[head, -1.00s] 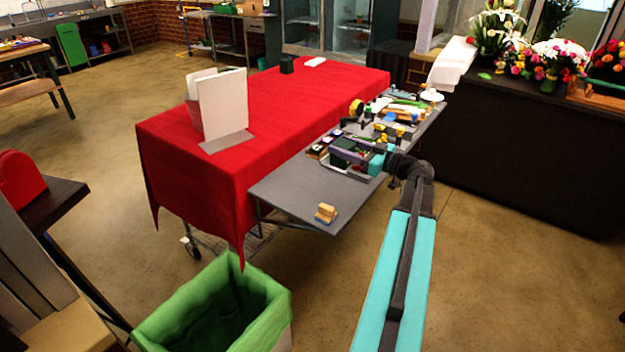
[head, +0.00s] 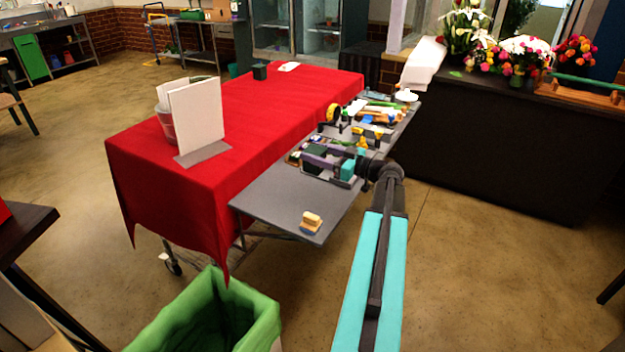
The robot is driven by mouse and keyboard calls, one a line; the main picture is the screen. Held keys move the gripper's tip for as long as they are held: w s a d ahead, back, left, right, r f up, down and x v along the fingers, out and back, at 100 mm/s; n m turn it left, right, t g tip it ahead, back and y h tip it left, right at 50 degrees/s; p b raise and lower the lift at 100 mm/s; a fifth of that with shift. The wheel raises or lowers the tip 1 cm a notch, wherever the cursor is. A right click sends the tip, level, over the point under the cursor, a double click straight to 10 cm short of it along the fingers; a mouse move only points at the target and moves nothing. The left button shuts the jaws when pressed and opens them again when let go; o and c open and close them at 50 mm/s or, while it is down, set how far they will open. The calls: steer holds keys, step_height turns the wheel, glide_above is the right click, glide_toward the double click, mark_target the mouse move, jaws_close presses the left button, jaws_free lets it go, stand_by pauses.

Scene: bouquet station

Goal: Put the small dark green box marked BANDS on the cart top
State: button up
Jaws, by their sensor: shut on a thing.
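My gripper (head: 322,156) is over the middle of the long grey top (head: 285,196), among the items there. Its fingers are shut on a small dark green box (head: 316,153), of which only a little shows between them. No BANDS marking can be read at this size. I cannot tell whether the box is clear of the items below it. The near end of the grey top is mostly bare, with a tan and blue block (head: 311,221) near its front corner.
A red-covered table (head: 250,110) adjoins the grey top, bearing a white board (head: 197,115) and a dark green container (head: 260,72). A green-lined bin (head: 215,315) stands in front; a black counter (head: 500,140) is right.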

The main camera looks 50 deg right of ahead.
steer(key=shift+f, duration=2.3)
steer(key=shift+f, duration=0.1)
steer(key=shift+f+p, duration=0.45)
steer(key=shift+f, duration=1.35)
steer(key=shift+f, duration=0.15)
steer(key=o, duration=1.1)
steer(key=shift+s, duration=0.1)
steer(key=b+v, duration=0.2)
steer(key=v, duration=1)
